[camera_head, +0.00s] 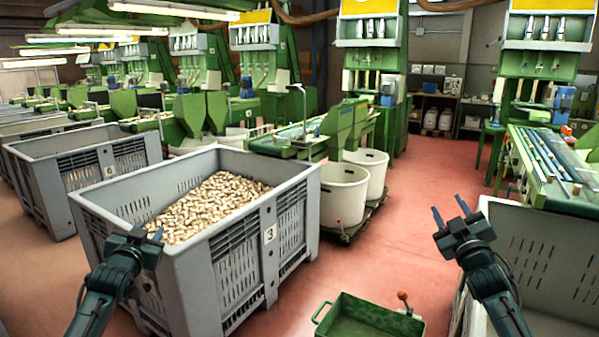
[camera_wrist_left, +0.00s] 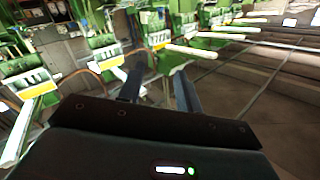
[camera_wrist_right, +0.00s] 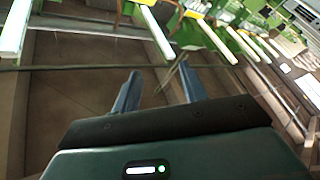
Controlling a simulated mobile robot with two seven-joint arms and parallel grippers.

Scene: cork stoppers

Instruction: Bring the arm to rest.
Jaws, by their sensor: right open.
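My left gripper (camera_head: 147,225) is raised at the left, in front of the near left corner of the grey crate in the head view. In the left wrist view its two blue-grey fingers (camera_wrist_left: 160,72) stand apart with nothing between them. My right gripper (camera_head: 449,208) is raised at the right, over the red floor and beside the grey bin at the right edge. In the right wrist view its fingers (camera_wrist_right: 158,76) are apart and empty. Neither gripper visibly touches anything.
A large grey crate (camera_head: 242,246) marked 3 holds many cork stoppers (camera_head: 208,205). A green tray (camera_head: 368,318) lies at the bottom centre, and another grey bin (camera_head: 548,262) stands at the right. White tubs (camera_head: 343,197) and green machines stand behind. Red floor (camera_head: 400,260) is clear between them.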

